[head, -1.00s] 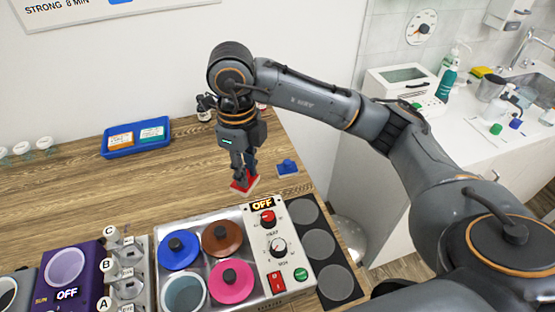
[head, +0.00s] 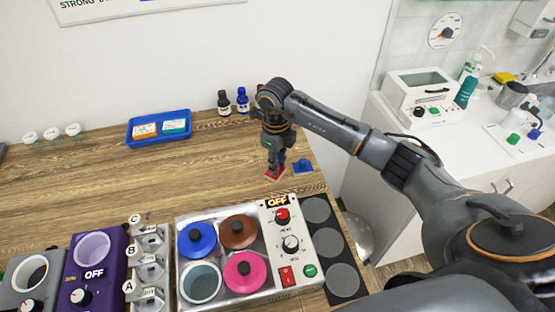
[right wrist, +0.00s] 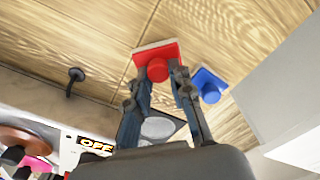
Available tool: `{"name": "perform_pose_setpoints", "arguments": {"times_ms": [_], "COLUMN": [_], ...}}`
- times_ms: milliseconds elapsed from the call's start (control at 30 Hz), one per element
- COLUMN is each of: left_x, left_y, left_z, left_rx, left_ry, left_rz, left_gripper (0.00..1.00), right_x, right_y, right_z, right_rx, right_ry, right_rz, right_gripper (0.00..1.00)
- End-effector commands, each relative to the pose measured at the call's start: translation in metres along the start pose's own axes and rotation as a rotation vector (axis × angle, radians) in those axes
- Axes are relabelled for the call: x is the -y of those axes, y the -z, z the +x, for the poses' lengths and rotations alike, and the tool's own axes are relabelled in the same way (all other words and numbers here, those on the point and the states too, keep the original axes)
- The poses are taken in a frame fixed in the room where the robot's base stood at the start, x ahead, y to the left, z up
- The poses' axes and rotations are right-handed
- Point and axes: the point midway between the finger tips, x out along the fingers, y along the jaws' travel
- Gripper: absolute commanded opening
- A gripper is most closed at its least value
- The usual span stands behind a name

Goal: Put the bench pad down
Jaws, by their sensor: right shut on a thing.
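The red bench pad (head: 275,173), a flat square with a round red knob, is at the right end of the wooden bench. My right gripper (head: 276,162) points down over it and is shut on its knob. In the right wrist view the knob (right wrist: 158,71) sits between the fingertips (right wrist: 159,80). The pad is at or very close to the bench top; I cannot tell whether it touches. A similar blue pad (head: 303,166) lies on the wood just to its right, apart from it. My left gripper is not in view.
The hot plate unit (head: 262,296) with several lidded pots stands in front, its switch panel reading OFF. A blue tray (head: 159,141) and dark bottles (head: 242,99) are at the back. Bare wood (head: 110,185) lies to the left. The bench ends just right of the blue pad.

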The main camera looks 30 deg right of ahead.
Motion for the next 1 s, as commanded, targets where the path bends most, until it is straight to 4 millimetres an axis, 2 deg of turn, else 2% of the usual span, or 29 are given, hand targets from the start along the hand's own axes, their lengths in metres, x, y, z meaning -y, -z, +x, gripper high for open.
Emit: {"name": "perform_pose_setpoints", "arguments": {"times_ms": [33,367,400,500,833,900,1000], "left_x": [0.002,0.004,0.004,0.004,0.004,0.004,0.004], "left_y": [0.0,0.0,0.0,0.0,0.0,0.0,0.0], "left_z": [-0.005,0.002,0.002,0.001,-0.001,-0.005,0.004], "left_rx": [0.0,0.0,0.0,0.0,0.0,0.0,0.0], "left_ry": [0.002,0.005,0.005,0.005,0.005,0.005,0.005], "left_rz": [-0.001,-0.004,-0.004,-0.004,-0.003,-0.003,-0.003], "left_gripper": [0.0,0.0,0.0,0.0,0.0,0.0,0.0], "right_x": [0.0,0.001,0.001,0.001,0.0,0.0,0.001], "right_y": [0.0,-0.001,-0.001,-0.001,-0.001,-0.001,-0.002], "right_z": [0.001,0.008,0.008,0.007,0.005,0.0,-0.01], "right_rx": [0.001,0.002,0.002,0.002,0.002,0.003,0.006], "right_ry": [0.0,0.002,0.002,0.002,0.001,0.001,0.003], "right_rz": [0.001,0.001,0.001,0.001,0.001,0.001,-0.001], "right_gripper": [0.0,0.0,0.23,0.44,0.44,0.44,0.44]}}
